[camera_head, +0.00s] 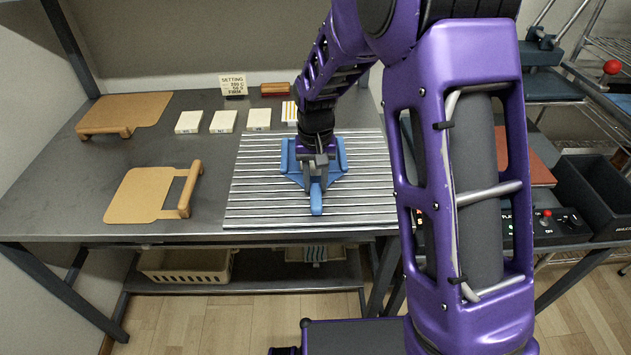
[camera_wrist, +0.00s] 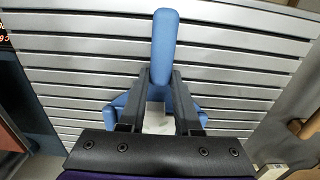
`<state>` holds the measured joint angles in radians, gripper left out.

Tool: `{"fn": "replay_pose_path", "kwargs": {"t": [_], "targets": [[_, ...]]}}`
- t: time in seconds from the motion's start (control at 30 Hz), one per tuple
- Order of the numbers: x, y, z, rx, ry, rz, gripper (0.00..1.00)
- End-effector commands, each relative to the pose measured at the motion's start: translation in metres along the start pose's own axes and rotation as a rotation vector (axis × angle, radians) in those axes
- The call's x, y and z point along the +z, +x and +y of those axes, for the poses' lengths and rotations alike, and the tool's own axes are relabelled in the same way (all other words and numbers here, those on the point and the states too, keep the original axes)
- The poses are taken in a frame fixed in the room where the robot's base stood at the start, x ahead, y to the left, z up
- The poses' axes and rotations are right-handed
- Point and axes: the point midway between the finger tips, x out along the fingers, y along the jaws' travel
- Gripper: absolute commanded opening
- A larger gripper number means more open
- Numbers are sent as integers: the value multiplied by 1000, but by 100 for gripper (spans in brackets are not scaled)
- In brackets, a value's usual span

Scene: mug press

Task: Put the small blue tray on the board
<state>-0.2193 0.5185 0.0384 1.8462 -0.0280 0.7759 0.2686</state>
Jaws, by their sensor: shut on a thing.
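The small blue tray (camera_head: 297,165) is over the grey slatted board (camera_head: 250,195) in the head view, with its blue handle (camera_head: 316,203) pointing to the front. My gripper (camera_head: 317,178) is shut on the tray's handle from above and hides part of the tray. In the wrist view the handle (camera_wrist: 164,45) stands out past my two dark fingers (camera_wrist: 161,78), and blue tray parts show on both sides. The slats of the board (camera_wrist: 70,60) show around it. I cannot tell whether the tray touches the board or is just above it.
Two tan boards with handles, one near (camera_head: 140,195) and one far (camera_head: 125,112), lie on the left of the dark table (camera_head: 60,215). Several white blocks (camera_head: 223,122), a sign (camera_head: 233,85) and a red-brown block (camera_head: 275,90) are behind. A black bin (camera_head: 595,195) is at right.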

Motion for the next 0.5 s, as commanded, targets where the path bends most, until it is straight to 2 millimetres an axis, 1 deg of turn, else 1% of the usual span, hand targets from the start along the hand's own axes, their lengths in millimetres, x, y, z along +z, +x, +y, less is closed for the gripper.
{"fn": "replay_pose_path", "kwargs": {"t": [0.03, 0.17, 0.2, 0.5], "targets": [[0, 1, 0, 0, 0, 0, 36], [0, 1, 0, 0, 0, 0, 59], [0, 0, 0, 0, 0, 0, 62], [0, -2, 0, 0, 0, 0, 62]]}}
